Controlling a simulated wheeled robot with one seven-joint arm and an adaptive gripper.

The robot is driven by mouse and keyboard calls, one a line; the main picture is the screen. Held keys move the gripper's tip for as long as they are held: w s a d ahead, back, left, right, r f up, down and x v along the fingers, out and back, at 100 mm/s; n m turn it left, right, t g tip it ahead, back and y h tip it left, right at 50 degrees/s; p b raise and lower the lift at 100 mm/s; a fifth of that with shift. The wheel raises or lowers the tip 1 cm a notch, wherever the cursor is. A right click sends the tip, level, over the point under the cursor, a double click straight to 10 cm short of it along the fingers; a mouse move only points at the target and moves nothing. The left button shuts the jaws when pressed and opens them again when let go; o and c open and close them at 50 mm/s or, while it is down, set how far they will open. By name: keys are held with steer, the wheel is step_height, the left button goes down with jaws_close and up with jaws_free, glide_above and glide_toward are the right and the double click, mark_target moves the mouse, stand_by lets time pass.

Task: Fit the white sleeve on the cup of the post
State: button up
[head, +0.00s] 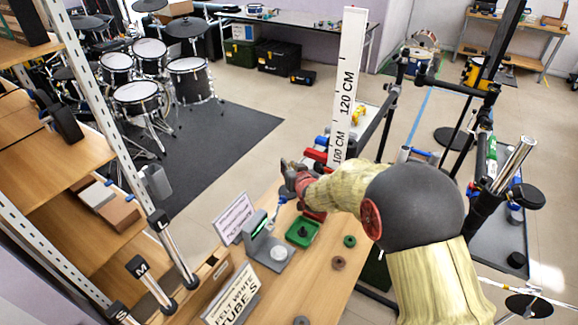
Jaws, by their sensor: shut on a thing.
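My gripper (290,172) is at the far end of my arm, above the back part of the wooden table. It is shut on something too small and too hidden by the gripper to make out. I cannot clearly identify the white sleeve; a sign reading "FELT WHITE TUBES" (232,296) stands at the table's front. Several metal posts stand at the left, one with an "M" tag (136,267) and one with an "S" tag (117,311). I cannot tell which post has the cup. A small grey cylinder (155,180) shows near the shelf upright.
A tall white ruler (348,80) rises behind my gripper. Shelves (35,150) stand left; a black frame stands right.

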steer(key=shift+f, duration=0.2)
steer(key=o, duration=0.8)
steer(key=shift+c, duration=0.2)
steer(key=v, duration=1.2)
steer(key=shift+d, duration=0.1)
